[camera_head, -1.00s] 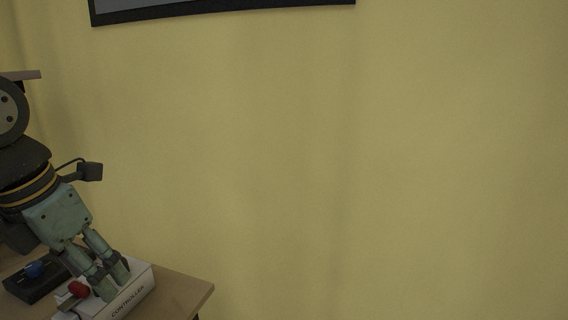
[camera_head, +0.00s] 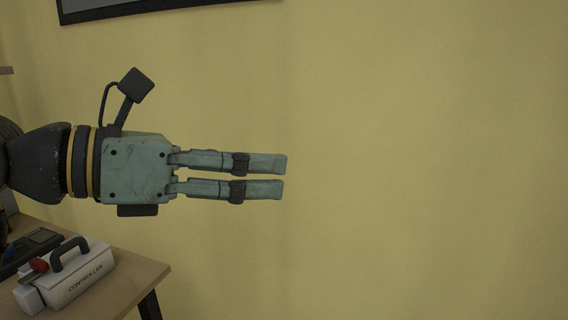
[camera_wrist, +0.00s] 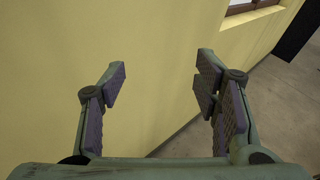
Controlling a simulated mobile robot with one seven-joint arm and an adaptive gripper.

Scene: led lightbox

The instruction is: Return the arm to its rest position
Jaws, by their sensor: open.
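My gripper (camera_head: 285,176) is stretched out level in the head view, its fingers pointing right in front of the yellow wall. It is above and to the right of the table, clear of everything on it. In the wrist view my gripper (camera_wrist: 160,85) shows its two fingers wide apart with nothing between them. Most of my arm is cut off at the left edge of the head view.
A wooden table (camera_head: 135,270) stands at the lower left. On it are a white box labelled CONTROLLER (camera_head: 80,280) with a dark handle, a red knob (camera_head: 39,265) and a dark device (camera_head: 35,245). A dark-framed panel (camera_head: 150,8) hangs on the wall (camera_head: 420,160). The right side is free.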

